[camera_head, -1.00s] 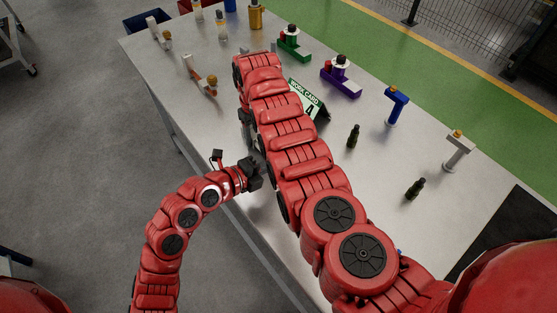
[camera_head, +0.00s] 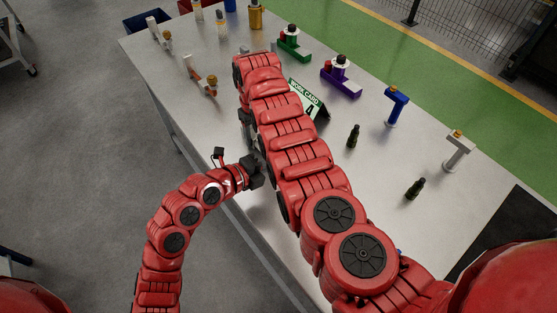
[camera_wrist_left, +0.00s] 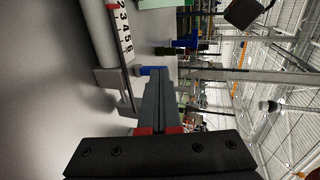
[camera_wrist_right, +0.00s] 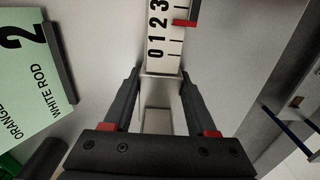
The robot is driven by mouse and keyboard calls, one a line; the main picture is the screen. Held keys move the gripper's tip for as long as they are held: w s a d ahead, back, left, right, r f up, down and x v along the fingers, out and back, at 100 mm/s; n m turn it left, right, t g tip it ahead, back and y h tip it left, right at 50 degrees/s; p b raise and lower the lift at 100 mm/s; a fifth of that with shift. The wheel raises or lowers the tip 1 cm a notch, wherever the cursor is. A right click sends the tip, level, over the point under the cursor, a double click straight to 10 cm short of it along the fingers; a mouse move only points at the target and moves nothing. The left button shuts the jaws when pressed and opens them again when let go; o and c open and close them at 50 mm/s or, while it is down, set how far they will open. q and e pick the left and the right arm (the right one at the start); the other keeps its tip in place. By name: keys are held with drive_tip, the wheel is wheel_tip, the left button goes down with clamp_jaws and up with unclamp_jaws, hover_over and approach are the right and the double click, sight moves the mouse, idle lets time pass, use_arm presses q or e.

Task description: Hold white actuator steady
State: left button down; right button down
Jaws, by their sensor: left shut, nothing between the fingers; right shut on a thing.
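The white actuator shows in the right wrist view as a pale end block (camera_wrist_right: 158,120) with a numbered scale strip (camera_wrist_right: 165,35) and a red marker beside it. My right gripper (camera_wrist_right: 160,76) is shut on the end block, one finger on each side. In the left wrist view the actuator's white body (camera_wrist_left: 97,35) and scale lie at upper left. My left gripper (camera_wrist_left: 158,78) is shut and empty, close to the actuator's end; I cannot tell whether it touches. In the head view my right arm hides the actuator, and my left gripper (camera_head: 254,172) is at the table's near edge.
A work card (camera_head: 307,98) stands on the grey table (camera_head: 350,190). A green part (camera_head: 293,45), purple part (camera_head: 342,80), blue part (camera_head: 395,104), white part (camera_head: 458,148) and dark bottles (camera_head: 353,136) stand beyond my right arm. A green card (camera_wrist_right: 30,75) is left of the actuator.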

use_arm(q)
drive_tip(key=shift+d+r, duration=0.1)
drive_tip(key=shift+w+d+r, duration=0.2)
drive_tip(key=shift+d+r, duration=0.05)
drive_tip(key=shift+d, duration=0.05)
drive_tip(key=shift+w+d+r+g+y, duration=0.15)
drive_tip(key=shift+w+d+g+y, duration=0.1)
drive_tip(key=shift+g+y, duration=0.3)
drive_tip(key=shift+w+d+r+g+y, duration=0.15)
drive_tip(key=shift+d+g+y, duration=0.15)
drive_tip(key=shift+y, duration=0.35)
drive_tip(key=shift+g+y, duration=0.55)
drive_tip(key=shift+y, duration=0.15)
drive_tip(key=shift+w+d+f, duration=0.25)
drive_tip(key=shift+w+d, duration=0.3)
drive_tip(key=shift+d, duration=0.3)
drive_tip(key=shift+w+d+f, duration=0.2)
drive_tip(key=shift+w+d, duration=0.35)
drive_tip(key=shift+d, duration=0.3)
drive_tip(key=shift+r, duration=0.1)
